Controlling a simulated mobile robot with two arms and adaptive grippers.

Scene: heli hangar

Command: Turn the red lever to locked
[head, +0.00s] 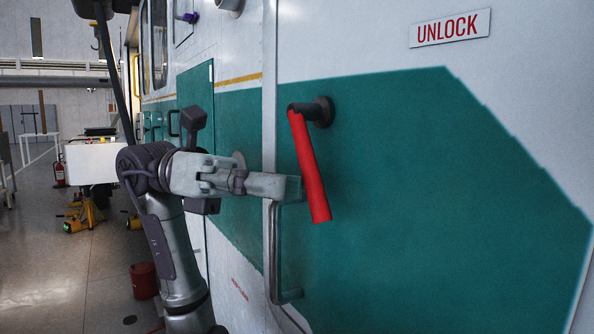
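The red lever (309,170) hangs from a dark pivot (324,111) on the green and white panel of the vehicle's side. It points down and leans slightly, with its lower end to the right. My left gripper (290,188) is just left of the lever's lower half, its fingers pointing right toward it. I see the fingers from the side, so whether they are open or shut, and whether they touch the lever, is unclear. A sign reading UNLOCK (450,28) is on the panel at upper right. My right gripper is not in view.
A grey vertical grab handle (273,250) stands out from the panel below my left gripper. A red bucket (144,281) is on the floor at left. A fire extinguisher (59,172) and yellow stands (88,215) are farther back. The panel right of the lever is clear.

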